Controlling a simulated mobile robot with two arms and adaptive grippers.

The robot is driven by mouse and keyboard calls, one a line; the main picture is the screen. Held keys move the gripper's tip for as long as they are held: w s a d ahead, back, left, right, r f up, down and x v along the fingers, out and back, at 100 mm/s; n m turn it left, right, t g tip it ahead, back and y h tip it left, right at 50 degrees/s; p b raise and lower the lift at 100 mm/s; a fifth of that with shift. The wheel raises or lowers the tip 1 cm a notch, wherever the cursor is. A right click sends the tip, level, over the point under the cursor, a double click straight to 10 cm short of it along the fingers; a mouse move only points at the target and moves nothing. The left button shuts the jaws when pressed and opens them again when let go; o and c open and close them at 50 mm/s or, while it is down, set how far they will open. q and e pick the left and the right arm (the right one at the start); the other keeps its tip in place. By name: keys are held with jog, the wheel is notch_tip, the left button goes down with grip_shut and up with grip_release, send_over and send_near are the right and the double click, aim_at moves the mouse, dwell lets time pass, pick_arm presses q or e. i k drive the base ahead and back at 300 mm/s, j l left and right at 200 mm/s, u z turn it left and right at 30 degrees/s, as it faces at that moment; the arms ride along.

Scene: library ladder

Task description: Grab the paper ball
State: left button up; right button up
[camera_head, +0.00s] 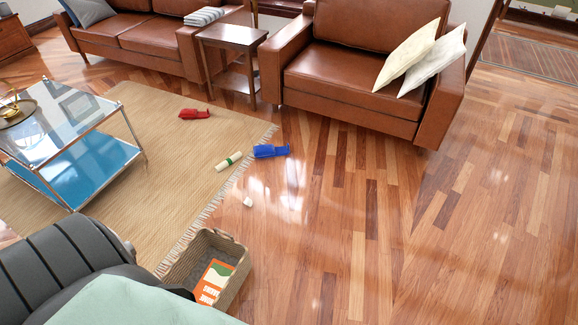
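A small white crumpled-looking thing, which looks like the paper ball (248,202), lies on the wooden floor. It is just right of the rug's fringe, between the blue object and the wicker basket. It is too small to show detail. Neither of my grippers is in view.
A wicker basket (238,282) holds an orange-and-green book (213,282). A white roll with a green band (228,161) and a blue object (271,151) lie near the fringe. A red object (195,113) lies on the rug (170,170). Wooden floor (390,240) at right is clear.

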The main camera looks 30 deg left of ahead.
aim_at(248, 201)
jog(key=i+u, duration=0.2)
jog(key=i, duration=0.4)
jog(key=i+l+u, duration=0.1)
jog(key=i+u, duration=0.15)
jog(key=i, duration=0.3)
jog(key=i+l+u, duration=0.2)
jog(key=i, duration=0.4)
